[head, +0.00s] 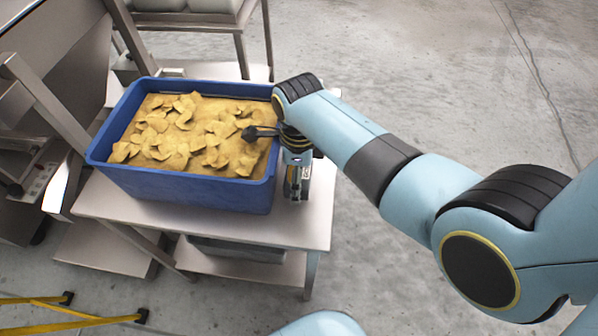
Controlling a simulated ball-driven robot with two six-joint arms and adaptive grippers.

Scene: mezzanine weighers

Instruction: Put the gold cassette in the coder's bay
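My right arm reaches in from the right, and my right gripper (297,190) points down at the right end of the blue crate, just above or at the steel table top. Its fingers are small, dark and partly hidden by my own wrist, so I cannot tell whether they are open or shut, or whether they hold something. I cannot make out a gold cassette. I cannot make out the coder or its bay either. My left gripper is not in view.
A blue crate (190,189) full of yellow chips stands on a steel table (245,228). Steel machinery (55,50) is at the left, and another steel stand (200,22) is behind. Yellow bars (70,322) lie at lower left. The grey floor (430,70) at right is clear.

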